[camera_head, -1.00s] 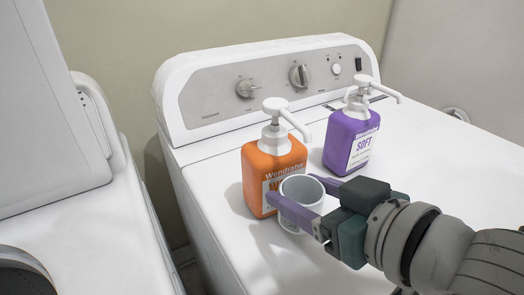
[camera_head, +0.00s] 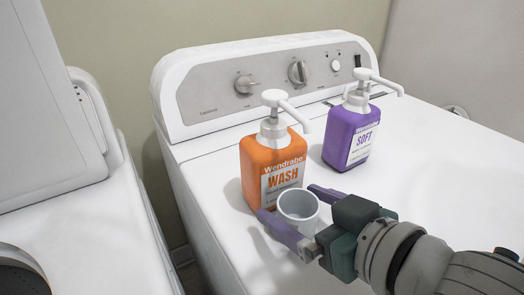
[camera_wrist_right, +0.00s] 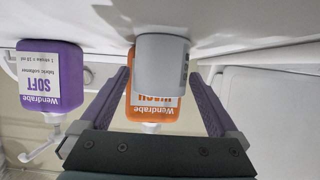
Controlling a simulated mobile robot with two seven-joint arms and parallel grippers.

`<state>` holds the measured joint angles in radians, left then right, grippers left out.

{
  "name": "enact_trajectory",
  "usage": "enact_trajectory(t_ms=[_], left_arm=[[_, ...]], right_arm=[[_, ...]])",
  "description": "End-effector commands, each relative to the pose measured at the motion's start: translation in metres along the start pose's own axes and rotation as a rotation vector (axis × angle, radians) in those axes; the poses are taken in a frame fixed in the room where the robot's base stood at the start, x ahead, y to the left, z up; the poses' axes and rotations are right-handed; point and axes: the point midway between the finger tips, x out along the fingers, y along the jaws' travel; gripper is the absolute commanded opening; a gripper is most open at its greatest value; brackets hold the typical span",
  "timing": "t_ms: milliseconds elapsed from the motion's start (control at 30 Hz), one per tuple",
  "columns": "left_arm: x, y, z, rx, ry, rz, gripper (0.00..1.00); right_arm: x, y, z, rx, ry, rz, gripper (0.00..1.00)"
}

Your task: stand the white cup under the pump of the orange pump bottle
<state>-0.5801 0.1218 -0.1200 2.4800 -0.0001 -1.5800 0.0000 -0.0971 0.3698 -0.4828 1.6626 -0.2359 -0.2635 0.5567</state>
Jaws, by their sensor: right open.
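The white cup (camera_head: 298,207) stands upright on the washer top, in front of the orange pump bottle (camera_head: 258,178). The bottle's white pump (camera_head: 285,106) points its spout right and toward me. The cup is below the spout tip in the head view; I cannot tell if it is exactly under it. My right gripper (camera_head: 287,200) is open, one finger on each side of the cup. In the right wrist view, which is upside down, the cup (camera_wrist_right: 162,78) sits between the fingertips and partly hides the orange bottle (camera_wrist_right: 150,113). My left gripper is not in view.
A purple pump bottle (camera_head: 345,140) stands to the right of the orange one. The washer's control panel (camera_head: 280,85) rises behind them. The washer top (camera_head: 450,170) is clear on the right. Another white appliance (camera_head: 80,235) stands left, across a narrow gap.

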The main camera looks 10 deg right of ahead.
Motion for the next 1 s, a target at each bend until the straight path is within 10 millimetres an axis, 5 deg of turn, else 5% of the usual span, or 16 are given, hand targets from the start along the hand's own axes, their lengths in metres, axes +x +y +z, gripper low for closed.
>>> enact_trajectory(t_ms=[333, 700, 1000], left_arm=[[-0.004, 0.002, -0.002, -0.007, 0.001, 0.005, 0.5], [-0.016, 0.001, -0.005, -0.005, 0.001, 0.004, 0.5], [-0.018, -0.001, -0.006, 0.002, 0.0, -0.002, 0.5]], right_arm=[[-0.01, 0.0, -0.003, 0.001, -0.001, 0.0, 0.96], [-0.084, 0.0, -0.002, 0.001, -0.004, 0.0, 0.96], [-0.118, 0.0, -0.003, 0.0, -0.001, 0.001, 0.96]])
